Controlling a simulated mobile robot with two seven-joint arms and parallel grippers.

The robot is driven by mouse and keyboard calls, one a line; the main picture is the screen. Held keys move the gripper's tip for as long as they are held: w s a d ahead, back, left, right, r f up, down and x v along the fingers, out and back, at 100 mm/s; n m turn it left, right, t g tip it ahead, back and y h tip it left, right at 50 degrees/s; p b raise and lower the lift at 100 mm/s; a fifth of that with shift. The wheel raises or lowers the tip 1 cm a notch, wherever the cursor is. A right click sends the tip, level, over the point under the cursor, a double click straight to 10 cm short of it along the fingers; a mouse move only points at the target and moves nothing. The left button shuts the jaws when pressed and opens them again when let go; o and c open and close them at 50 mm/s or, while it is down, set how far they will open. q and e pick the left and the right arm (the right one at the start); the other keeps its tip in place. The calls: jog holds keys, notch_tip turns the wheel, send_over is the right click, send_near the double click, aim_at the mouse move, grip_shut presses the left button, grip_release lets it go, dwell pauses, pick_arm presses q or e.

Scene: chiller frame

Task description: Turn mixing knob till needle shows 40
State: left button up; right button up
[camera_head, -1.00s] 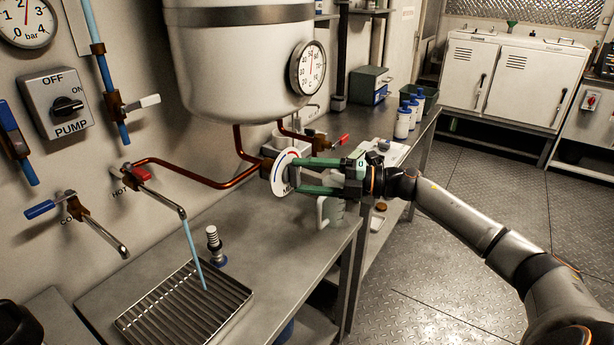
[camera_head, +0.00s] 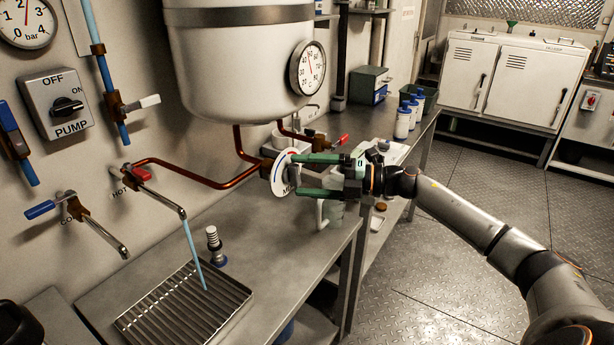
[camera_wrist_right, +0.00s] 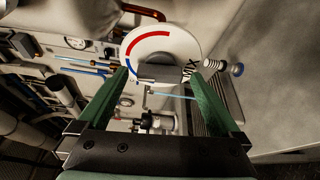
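The mixing knob (camera_head: 281,178) is a white disc with red and blue arcs and a MIX mark, on copper pipes under the white tank. In the right wrist view the disc (camera_wrist_right: 188,45) shows with its grey handle (camera_wrist_right: 157,67). My right gripper (camera_head: 298,175) is at the knob; its green fingers (camera_wrist_right: 160,76) stand apart on either side of the handle, with visible gaps. The round temperature gauge (camera_head: 307,68) is on the tank; its needle points roughly upward, but the exact reading is too small to tell. My left gripper is not in view.
Blue water runs from the hot-side spout (camera_head: 182,213) onto a drain grate (camera_head: 185,305). A clear jug (camera_head: 330,212) stands below my right gripper. A small bottle-like fitting (camera_head: 214,243) stands near the grate. White bottles (camera_head: 403,122) stand further back.

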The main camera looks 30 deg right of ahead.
jog(key=shift+s, duration=0.1)
jog(key=shift+s+d, duration=0.2)
jog(key=shift+d, duration=0.1)
jog(key=v, duration=1.1)
jog(key=shift+s+d, duration=0.2)
jog(key=shift+s, duration=0.05)
jog(key=shift+r, duration=0.15)
